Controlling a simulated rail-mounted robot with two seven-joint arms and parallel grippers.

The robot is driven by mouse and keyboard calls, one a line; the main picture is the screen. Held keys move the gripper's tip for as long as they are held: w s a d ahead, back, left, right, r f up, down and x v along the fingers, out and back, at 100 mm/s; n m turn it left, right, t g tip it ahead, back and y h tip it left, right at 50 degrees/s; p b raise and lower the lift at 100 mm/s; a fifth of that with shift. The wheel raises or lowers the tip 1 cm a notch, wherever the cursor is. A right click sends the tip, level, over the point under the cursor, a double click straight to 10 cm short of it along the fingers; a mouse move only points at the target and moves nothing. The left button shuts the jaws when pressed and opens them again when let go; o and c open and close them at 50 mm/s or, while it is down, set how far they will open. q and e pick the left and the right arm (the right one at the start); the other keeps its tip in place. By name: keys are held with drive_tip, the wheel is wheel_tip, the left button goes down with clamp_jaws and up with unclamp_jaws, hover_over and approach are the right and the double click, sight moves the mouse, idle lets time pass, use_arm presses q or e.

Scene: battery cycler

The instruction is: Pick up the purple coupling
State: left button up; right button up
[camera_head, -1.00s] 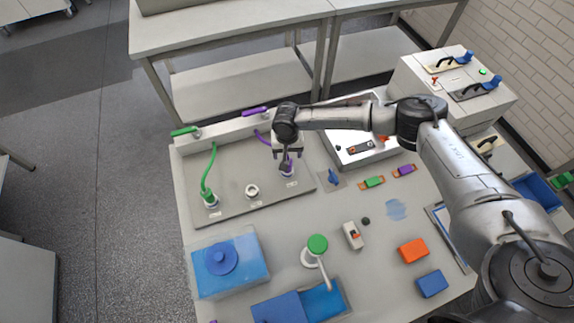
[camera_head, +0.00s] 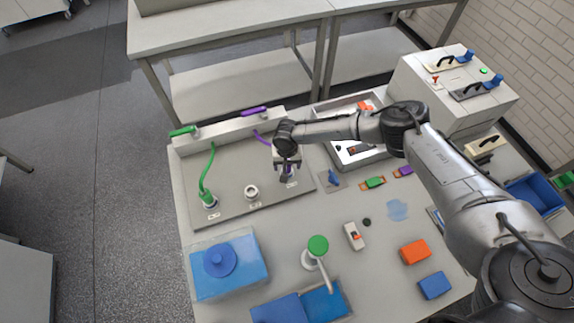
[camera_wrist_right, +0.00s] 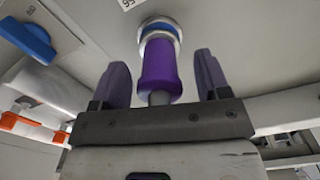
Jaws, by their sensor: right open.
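The purple coupling (camera_wrist_right: 160,68) stands out from a metal and blue ring fitting in the right wrist view. My right gripper (camera_wrist_right: 162,76) is open, with one finger on each side of the coupling and a visible gap on both sides. In the head view my right gripper (camera_head: 287,166) is over the right part of the grey panel and hides most of the coupling. My left gripper is not in view.
A green hose coupling (camera_head: 208,199) and an empty metal socket (camera_head: 251,191) are on the same panel (camera_head: 232,172). A blue-handled part (camera_head: 333,178) lies just right of the panel. A silver tray (camera_head: 350,150) stands behind it.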

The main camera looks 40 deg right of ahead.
drive_tip(key=c, duration=1.1)
drive_tip(key=shift+r, duration=0.15)
drive_tip(key=shift+r, duration=0.6)
drive_tip(key=r, duration=0.2)
drive_tip(key=r+p, duration=0.1)
drive_tip(key=shift+s+d+r, duration=0.2)
drive_tip(key=shift+s+d, duration=0.1)
drive_tip(key=shift+s, duration=0.1)
drive_tip(key=s+d+r+p, duration=0.1)
drive_tip(key=s+d+r, duration=0.4)
drive_tip(key=s, duration=0.4)
drive_tip(key=shift+d+r+p, duration=0.2)
drive_tip(key=shift+r+p, duration=0.15)
drive_tip(key=shift+r, duration=0.25)
